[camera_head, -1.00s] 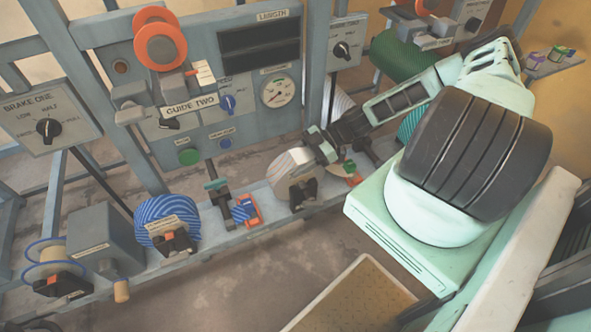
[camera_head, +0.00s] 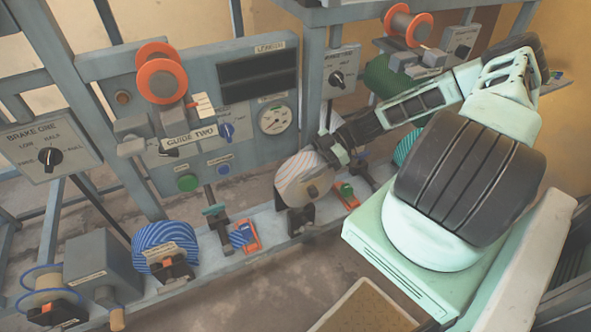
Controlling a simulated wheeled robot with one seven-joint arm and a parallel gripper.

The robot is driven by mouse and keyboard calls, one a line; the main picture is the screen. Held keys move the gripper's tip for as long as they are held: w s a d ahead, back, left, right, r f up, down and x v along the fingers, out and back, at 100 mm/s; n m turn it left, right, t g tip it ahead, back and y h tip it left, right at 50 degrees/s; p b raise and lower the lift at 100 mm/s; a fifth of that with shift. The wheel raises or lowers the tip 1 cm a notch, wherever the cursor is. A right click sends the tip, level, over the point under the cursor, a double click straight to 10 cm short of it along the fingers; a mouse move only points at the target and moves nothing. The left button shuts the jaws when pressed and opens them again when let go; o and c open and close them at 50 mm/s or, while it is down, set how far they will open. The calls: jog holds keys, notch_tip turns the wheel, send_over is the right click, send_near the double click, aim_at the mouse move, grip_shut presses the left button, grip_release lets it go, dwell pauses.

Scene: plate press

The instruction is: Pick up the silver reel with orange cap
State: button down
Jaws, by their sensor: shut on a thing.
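A pale silver, striped reel (camera_head: 303,183) hangs from my gripper (camera_head: 327,152) above the middle of the long grey ledge. My gripper is shut on the reel's upper right edge. The reel is over its black stand (camera_head: 298,220), with its lower edge close to the stand; I cannot tell whether they still touch. The reel's face has a tan-grey centre. No orange cap can be made out on it, and its far side is hidden.
On the ledge stand a blue striped reel (camera_head: 166,243), a grey box (camera_head: 98,267) and a small orange clamp (camera_head: 246,238). The panel (camera_head: 215,130) rises behind, with an orange-flanged reel (camera_head: 160,72) on it. A framed tan plate (camera_head: 368,312) lies in front.

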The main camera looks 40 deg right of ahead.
jog(key=s+d, duration=0.4)
jog(key=d, duration=0.9)
jog(key=shift+d, duration=0.35)
